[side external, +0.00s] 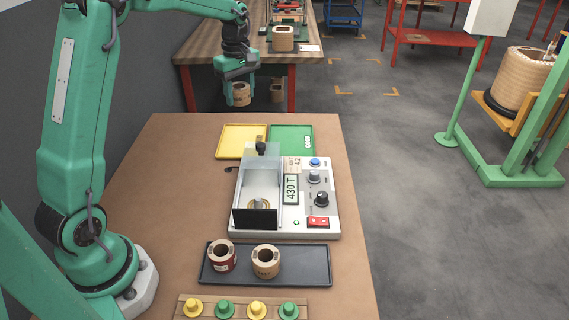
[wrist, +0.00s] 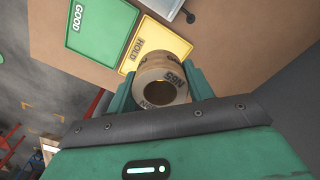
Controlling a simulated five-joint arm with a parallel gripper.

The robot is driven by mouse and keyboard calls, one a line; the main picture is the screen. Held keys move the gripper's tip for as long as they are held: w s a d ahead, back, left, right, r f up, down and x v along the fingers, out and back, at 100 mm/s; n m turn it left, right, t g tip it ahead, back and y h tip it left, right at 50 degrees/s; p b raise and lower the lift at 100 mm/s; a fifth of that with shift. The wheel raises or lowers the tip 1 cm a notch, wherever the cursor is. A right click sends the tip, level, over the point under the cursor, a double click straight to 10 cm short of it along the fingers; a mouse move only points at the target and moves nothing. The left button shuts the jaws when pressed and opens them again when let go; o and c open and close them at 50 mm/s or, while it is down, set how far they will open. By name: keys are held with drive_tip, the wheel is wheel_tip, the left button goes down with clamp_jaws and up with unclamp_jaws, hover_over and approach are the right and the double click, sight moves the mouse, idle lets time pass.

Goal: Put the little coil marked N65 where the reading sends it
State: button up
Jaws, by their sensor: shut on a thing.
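My gripper (side external: 238,88) is shut on a small tan coil (side external: 240,97) and holds it in the air, near the far edge of the table in the side view. In the wrist view my gripper (wrist: 160,88) has its jaws on either side of the coil (wrist: 152,70), which is marked N65. A yellow tray (side external: 240,142) marked HOLD and a green tray (side external: 288,142) marked GOOD lie side by side at the table's back; both look empty. The tester (side external: 327,215) beside them shows 430 T on its display (side external: 291,189).
A black tray (side external: 310,270) in front holds a dark red coil (side external: 221,256) and a tan coil (side external: 265,262). A wooden strip (side external: 189,310) with yellow and green knobs lies at the front edge. Another bench (side external: 205,45) stands behind.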

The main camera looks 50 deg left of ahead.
drive_tip(key=a, duration=0.1)
drive_tip(key=a+f+n, duration=0.1)
drive_tip(key=a, duration=0.1)
drive_tip(key=shift+w, duration=0.2)
hover_over(241, 149)
wheel_tip(241, 149, down, 6)
drive_tip(key=shift+f, duration=0.25)
drive_tip(key=shift+f, duration=0.1)
drive_tip(key=shift+f, duration=4.85)
drive_tip(key=shift+f, duration=0.15)
drive_tip(key=o, duration=0.8)
drive_tip(key=shift+o, duration=0.2)
